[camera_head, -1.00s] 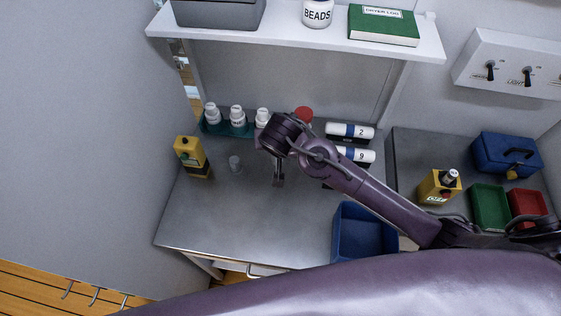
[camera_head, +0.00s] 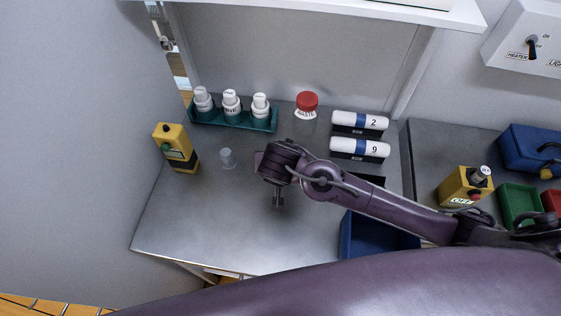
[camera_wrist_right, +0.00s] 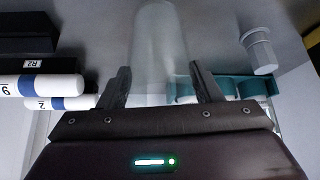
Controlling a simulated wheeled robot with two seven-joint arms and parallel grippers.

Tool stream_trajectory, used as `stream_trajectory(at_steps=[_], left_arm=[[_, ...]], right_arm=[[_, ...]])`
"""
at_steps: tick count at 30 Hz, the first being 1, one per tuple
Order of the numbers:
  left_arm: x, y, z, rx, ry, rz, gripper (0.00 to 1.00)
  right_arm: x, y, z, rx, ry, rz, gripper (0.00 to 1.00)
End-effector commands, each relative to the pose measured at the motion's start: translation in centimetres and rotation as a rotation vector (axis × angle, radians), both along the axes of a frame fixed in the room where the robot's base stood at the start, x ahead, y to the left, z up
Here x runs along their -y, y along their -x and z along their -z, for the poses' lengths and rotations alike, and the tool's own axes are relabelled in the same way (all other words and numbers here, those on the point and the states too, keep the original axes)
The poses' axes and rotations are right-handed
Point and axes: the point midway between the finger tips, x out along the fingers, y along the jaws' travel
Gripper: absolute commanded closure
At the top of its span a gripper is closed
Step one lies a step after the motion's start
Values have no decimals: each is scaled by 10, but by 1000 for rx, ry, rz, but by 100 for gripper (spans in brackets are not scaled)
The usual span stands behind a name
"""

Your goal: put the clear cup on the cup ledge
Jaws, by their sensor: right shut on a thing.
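My right gripper (camera_head: 278,203) hangs over the middle of the grey bench (camera_head: 200,225). In the right wrist view its fingers (camera_wrist_right: 160,88) are closed on a see-through, pale cylinder, which looks like the clear cup (camera_wrist_right: 160,40). The cup barely shows in the head view. A small translucent grey cup-like piece (camera_head: 227,158) stands on the bench left of the gripper. It also seems to show in the right wrist view (camera_wrist_right: 259,52). I cannot make out the cup ledge for sure in these frames. My left gripper is not in view.
A teal rack (camera_head: 235,120) with several white bottles, a red-lidded waste pot (camera_head: 306,105) and two white rolls (camera_head: 360,121) line the back. A yellow device (camera_head: 177,147) stands left, another (camera_head: 466,187) right. A blue bin (camera_head: 372,238) is at front right. The front left is clear.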

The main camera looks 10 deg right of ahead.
Motion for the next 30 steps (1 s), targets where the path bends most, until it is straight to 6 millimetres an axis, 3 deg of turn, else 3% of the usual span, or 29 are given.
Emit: stream_trajectory(at_steps=[13,14,18,26,30], left_arm=[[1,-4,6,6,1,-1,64],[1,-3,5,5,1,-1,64],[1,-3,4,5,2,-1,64],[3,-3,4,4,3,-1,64],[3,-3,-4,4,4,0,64]], right_arm=[[0,1,7,1,0,0,64],[-1,1,6,1,-1,-1,38],[0,1,6,1,0,1,20],[0,1,5,1,-1,0,20],[-1,3,-6,2,-2,0,20]])
